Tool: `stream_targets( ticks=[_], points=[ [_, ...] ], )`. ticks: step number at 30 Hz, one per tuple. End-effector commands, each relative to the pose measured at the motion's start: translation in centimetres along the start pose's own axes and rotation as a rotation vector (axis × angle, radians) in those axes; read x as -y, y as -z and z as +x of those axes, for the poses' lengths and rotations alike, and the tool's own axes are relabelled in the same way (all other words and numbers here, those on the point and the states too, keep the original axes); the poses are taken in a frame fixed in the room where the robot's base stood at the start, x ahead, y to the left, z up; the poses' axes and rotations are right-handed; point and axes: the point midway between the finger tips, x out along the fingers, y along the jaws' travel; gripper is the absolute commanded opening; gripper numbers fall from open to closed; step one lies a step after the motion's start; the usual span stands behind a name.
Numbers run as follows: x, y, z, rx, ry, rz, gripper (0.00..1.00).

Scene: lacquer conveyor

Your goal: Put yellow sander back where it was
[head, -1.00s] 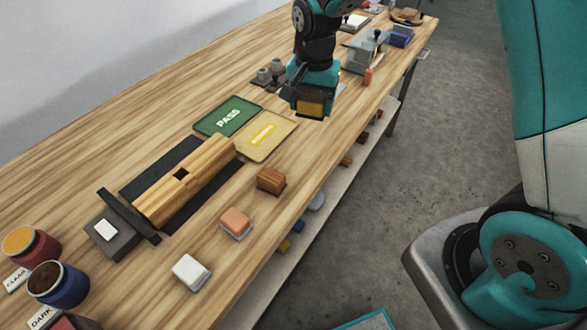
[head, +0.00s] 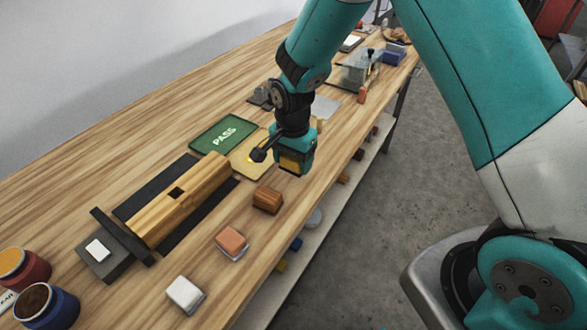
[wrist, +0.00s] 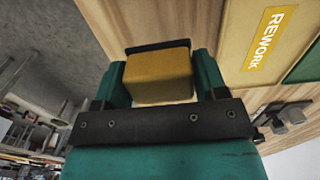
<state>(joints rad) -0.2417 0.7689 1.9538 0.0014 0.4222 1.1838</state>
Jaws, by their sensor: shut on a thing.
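My gripper (head: 295,158) is shut on the yellow sander (head: 292,162), which is a small yellow block with a dark edge. In the wrist view the yellow sander (wrist: 159,76) sits between the two teal fingers of my gripper (wrist: 160,82). The gripper holds it above the front part of the bench, to the right of the yellow REWORK mat and beyond the brown block. I cannot tell the exact height above the bench.
A brown block (head: 268,199), an orange block (head: 231,242) and a white block (head: 186,294) stand in a row along the front edge. A wooden piece (head: 180,198) lies on a dark mat. The green PASS mat (head: 224,135) and REWORK mat (wrist: 266,42) lie behind.

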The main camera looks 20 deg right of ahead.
Motion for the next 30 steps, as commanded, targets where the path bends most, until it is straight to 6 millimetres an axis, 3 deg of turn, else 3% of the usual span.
stream_targets(
  ticks=[9,21,22,24,25,30],
  points=[
    [0.0,0.0,3.8,0.000,-0.001,0.000,0.43],
    [0.0,0.0,4.5,0.000,0.001,0.000,0.43],
    [0.0,0.0,4.4,0.000,0.001,0.000,0.70],
    [0.0,0.0,4.4,0.000,0.001,0.000,0.86],
    [0.0,0.0,4.4,0.000,0.001,0.000,0.91],
    [0.0,0.0,4.4,0.000,0.000,0.000,0.91]
  ],
)
